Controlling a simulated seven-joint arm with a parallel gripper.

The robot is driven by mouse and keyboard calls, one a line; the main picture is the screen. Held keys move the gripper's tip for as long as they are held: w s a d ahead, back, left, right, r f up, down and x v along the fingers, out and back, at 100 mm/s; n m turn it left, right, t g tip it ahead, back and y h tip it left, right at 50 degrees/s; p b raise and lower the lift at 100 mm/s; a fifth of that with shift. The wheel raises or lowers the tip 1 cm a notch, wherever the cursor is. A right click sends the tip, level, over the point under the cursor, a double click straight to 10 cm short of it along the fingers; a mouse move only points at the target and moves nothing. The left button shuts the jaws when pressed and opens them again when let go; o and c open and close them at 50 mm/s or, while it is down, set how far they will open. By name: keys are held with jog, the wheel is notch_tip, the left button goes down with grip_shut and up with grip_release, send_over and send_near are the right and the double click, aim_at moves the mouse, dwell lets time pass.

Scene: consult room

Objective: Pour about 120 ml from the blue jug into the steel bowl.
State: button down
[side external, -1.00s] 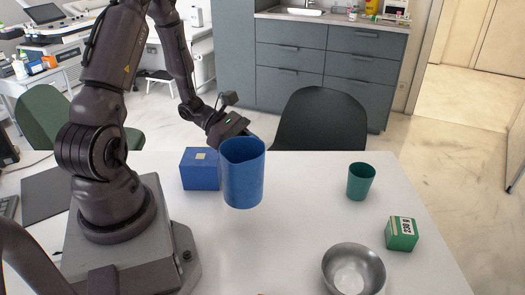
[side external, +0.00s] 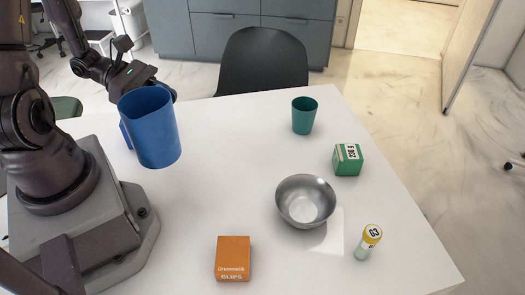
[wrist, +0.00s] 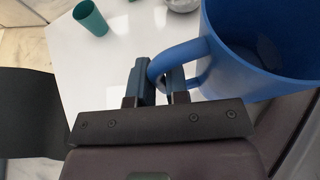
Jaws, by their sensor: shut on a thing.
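The blue jug (side external: 150,130) is at the left of the side external view, seemingly held above the white table and leaning slightly in the picture. In the wrist view the jug (wrist: 265,50) fills the upper right, and its handle lies between the fingers of my gripper (wrist: 160,80), which is shut on it. The inside of the jug is only partly seen and no liquid shows. The steel bowl (side external: 305,202) stands upright on the table, right of and nearer than the jug, well apart from it. The bowl looks empty. Its edge (wrist: 183,6) shows at the top of the wrist view.
A green cup (side external: 304,116) and a green box (side external: 347,160) stand beyond the bowl. A black chair (side external: 262,62) is behind the table (side external: 225,150). The table between jug and bowl is clear.

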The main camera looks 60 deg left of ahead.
jog(key=w+a+f+m+g+h, duration=0.1)
jog(key=w+f+m+g, duration=0.1)
jog(key=w, duration=0.8)
jog(key=w+a+f+m+g+h, duration=0.1)
jog(key=w+f, duration=0.2)
jog(key=w, duration=0.7)
jog(key=w+d+m+g+h, duration=0.1)
jog(key=w+d+m+g, duration=0.2)
jog(key=w+d, duration=1.4)
jog(key=shift+w+d+f, duration=0.2)
jog(key=shift+w+d, duration=0.05)
jog(key=shift+d, duration=0.4)
jog(key=shift+r+m, duration=0.1)
jog(key=shift+m, duration=0.2)
